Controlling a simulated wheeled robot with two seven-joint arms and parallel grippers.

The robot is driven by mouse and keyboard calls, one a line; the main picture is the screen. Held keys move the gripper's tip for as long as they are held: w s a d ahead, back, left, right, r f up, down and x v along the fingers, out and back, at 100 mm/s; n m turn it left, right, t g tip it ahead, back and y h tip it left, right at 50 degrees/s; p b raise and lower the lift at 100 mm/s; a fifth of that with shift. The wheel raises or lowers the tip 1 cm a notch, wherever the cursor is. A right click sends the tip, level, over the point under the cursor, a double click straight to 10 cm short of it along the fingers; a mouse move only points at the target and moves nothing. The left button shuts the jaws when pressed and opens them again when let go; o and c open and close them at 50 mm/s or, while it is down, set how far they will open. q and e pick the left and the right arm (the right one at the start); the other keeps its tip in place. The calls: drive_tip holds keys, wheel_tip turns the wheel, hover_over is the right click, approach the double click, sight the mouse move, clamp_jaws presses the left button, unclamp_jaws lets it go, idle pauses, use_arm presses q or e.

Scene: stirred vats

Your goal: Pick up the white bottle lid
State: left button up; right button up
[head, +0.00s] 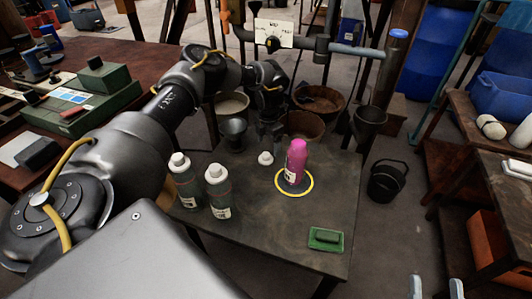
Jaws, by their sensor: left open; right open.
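A small white bottle lid (265,158) is on the dark table (325,205), left of a pink bottle (297,162). The pink bottle stands upright inside a yellow-rimmed circle (309,186). My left gripper (268,147) points down just above and behind the lid, with its jaws open. I cannot tell whether its fingertips touch the lid. Two grey-green bottles with white tops, one (185,182) and another (219,192), stand to the left of the lid. My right gripper (436,289) shows only its fingertips at the bottom edge, spread apart and empty.
A green block (326,239) lies near the table's front right. Round vats, one (304,125) and another (319,101), stand behind the table under a horizontal pipe. A black bucket (386,182) is on the floor to the right. The table's right side is mostly clear.

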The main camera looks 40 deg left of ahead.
sight(267, 154)
use_arm(q)
drive_tip(key=f, duration=0.1)
drive_tip(key=f+b, duration=0.1)
drive_tip(key=f, duration=0.3)
drive_tip(key=shift+s+a+b, duration=0.1)
drive_tip(key=shift+s+b, duration=0.2)
drive_tip(key=shift+s, duration=0.1)
drive_tip(key=shift+f, duration=0.25)
drive_tip(key=c, duration=1)
use_arm(e)
drive_tip(key=d+r+t, duration=0.2)
drive_tip(key=t, duration=0.1)
drive_tip(key=shift+s+d+r+m+y, duration=0.1)
drive_tip(key=shift+s+r+m+y, duration=0.1)
drive_tip(key=shift+r+m+y, duration=0.2)
use_arm(q)
drive_tip(key=shift+r, duration=0.1)
drive_tip(key=shift+c, duration=0.2)
